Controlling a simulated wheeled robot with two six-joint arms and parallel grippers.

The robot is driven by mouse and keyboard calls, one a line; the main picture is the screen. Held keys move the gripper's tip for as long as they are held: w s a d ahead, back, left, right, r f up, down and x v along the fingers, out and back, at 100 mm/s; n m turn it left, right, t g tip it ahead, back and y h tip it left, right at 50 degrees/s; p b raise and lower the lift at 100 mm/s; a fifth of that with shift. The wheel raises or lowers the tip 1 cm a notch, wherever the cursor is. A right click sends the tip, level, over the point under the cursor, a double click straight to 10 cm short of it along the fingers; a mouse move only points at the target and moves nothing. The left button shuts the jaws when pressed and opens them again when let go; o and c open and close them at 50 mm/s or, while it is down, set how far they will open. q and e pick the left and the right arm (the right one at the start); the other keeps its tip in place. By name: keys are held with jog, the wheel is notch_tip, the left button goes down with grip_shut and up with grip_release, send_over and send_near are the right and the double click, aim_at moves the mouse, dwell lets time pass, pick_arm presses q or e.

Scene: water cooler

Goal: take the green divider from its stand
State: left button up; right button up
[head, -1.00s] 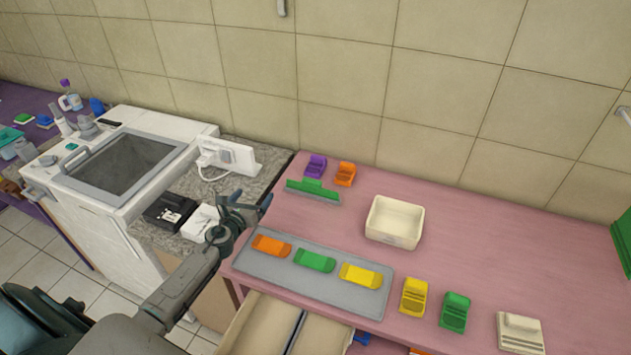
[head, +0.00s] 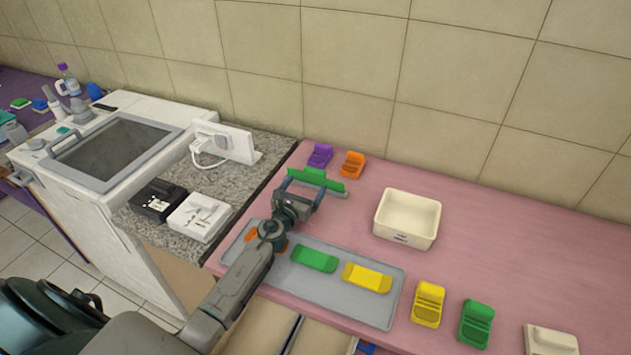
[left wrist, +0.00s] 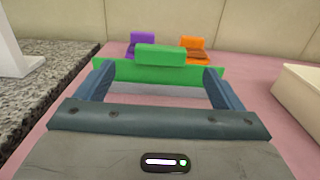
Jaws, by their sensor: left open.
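The green divider (head: 318,180) is a long, low plate with a raised middle tab, upright on the pink table near the back left. It also shows in the left wrist view (left wrist: 160,56), straight ahead. A pale grey strip (left wrist: 158,89) shows below it there; I cannot tell whether this is its stand. My left gripper (head: 304,189) is open, its blue fingers spread wide, with the tips close to the divider near its two ends. In the left wrist view my left gripper (left wrist: 160,76) has nothing between its fingers short of the divider. I cannot tell whether they touch it.
A purple holder (head: 320,155) and an orange holder (head: 352,164) stand behind the divider. A cream bin (head: 408,218) is to the right. A grey tray (head: 345,310) with colored pieces lies in front. The stone counter (head: 240,181) borders the table's left.

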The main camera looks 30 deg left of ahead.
aim_at(313, 174)
pick_arm(q)
jog(key=shift+w+a, duration=0.1)
jog(key=shift+w, duration=1.45)
jog(key=w+b, duration=0.1)
jog(key=w, duration=0.3)
jog(key=shift+w+b, duration=0.25)
jog(key=shift+b, duration=0.1)
jog(key=shift+s+r, duration=0.1)
jog(key=shift+c, duration=1.3)
jog(key=c, duration=0.8)
